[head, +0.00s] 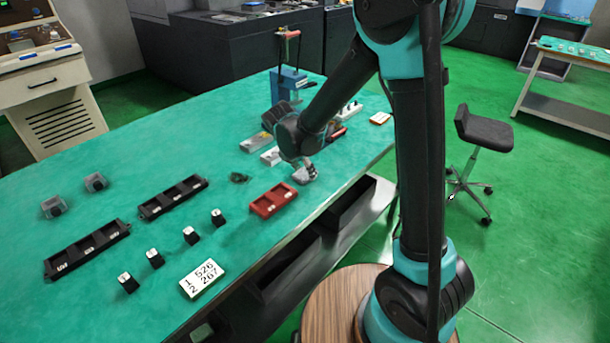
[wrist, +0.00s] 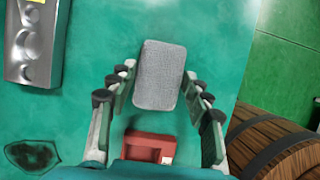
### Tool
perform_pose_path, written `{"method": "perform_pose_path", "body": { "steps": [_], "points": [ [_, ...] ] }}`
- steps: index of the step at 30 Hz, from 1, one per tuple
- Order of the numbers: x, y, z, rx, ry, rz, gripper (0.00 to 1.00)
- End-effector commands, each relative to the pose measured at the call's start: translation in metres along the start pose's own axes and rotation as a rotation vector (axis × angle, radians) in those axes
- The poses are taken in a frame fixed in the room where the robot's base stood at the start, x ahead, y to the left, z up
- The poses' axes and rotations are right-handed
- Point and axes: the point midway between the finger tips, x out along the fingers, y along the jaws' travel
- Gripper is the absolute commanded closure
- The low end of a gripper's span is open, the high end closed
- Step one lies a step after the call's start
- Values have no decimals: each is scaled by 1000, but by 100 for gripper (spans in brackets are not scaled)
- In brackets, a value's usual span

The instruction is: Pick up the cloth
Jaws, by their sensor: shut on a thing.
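The cloth is a grey, rounded rectangular pad, seen in the wrist view (wrist: 159,76) between the two fingers of my gripper (wrist: 160,84). In the head view the cloth (head: 306,173) is a small pale grey shape under my gripper (head: 304,166), close to the bench's front edge. My gripper is shut on the cloth, with a finger along each long side. Whether the cloth touches the bench top is hard to tell.
A red tray (head: 273,200) lies close in front of the gripper. A dark patch (head: 239,177) is to its left. Metal blocks (head: 256,142) and a blue press (head: 289,84) stand behind. Black trays (head: 87,249), small black blocks (head: 190,235) and a number card (head: 202,279) lie further left.

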Motion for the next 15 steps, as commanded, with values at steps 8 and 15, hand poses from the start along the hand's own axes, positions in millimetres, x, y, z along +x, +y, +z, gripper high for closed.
{"method": "perform_pose_path", "body": {
  "steps": [8, 15],
  "points": [
    [0, 0, 0, 0, 0, 0, 75],
    [-8, 0, 3, 0, 0, 0, 75]
  ]
}}
